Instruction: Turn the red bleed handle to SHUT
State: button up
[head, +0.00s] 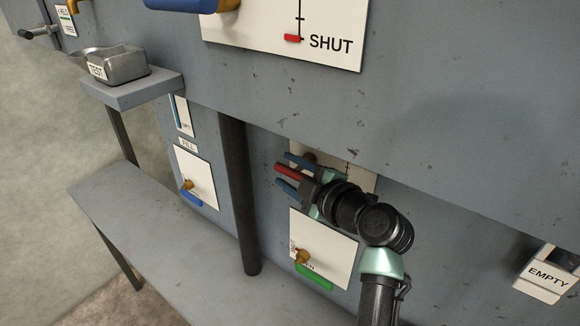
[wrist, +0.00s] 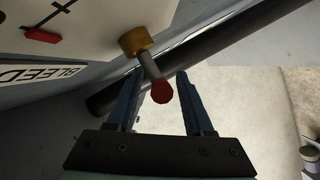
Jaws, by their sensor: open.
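The red bleed handle (wrist: 161,91) shows in the wrist view as a grey stem with a red end, on a brass hub (wrist: 137,40). Its red length (head: 290,172) also shows in the head view. My gripper (wrist: 160,76) is open, with one blue finger on each side of the red end. Gaps show between the red end and both fingers in the wrist view. In the head view my gripper (head: 284,168) largely covers the white plate behind it. A BLEED label (wrist: 45,73) and a plate with a red mark (wrist: 42,35) are at upper left in the wrist view.
A dark post (head: 238,200) stands left of my gripper. A green handle (head: 314,277) is below, and a blue handle (head: 191,198) is at left. A large grey panel (head: 420,110) overhangs above. A grey bench (head: 150,225) runs below.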

grip_shut()
jog(key=shift+f+b, duration=0.3)
jog(key=shift+b, duration=0.6)
